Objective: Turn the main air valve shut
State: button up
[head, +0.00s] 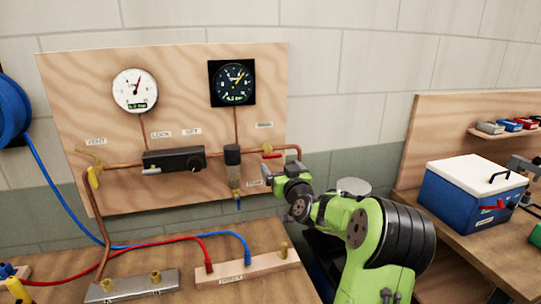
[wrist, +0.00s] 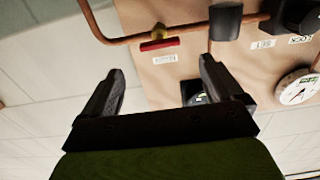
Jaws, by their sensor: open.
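The main air valve (head: 271,154) has a red lever handle and sits on the copper pipe at the right of the plywood panel, below a small label. In the wrist view its red handle (wrist: 160,44) lies roughly along the pipe, with a brass body behind it. My gripper (head: 272,176) is just below and in front of the valve in the head view. In the wrist view the open, empty fingers (wrist: 162,68) stand either side of the handle's line, apart from it. The exact gap is hard to judge.
A white gauge (head: 135,90), a dark gauge (head: 233,83), a black regulator (head: 175,160) and a filter bowl (head: 233,165) crowd the panel (head: 70,85). Red and blue hoses cross the bench (head: 190,275). A blue cooler (head: 470,195) stands on the right bench.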

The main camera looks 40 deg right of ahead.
aim_at(273, 157)
jog(key=p+x, duration=0.1)
jog(key=x, duration=0.7)
jog(key=shift+w, duration=0.15)
jog(key=c, duration=1)
jog(key=shift+c, duration=0.2)
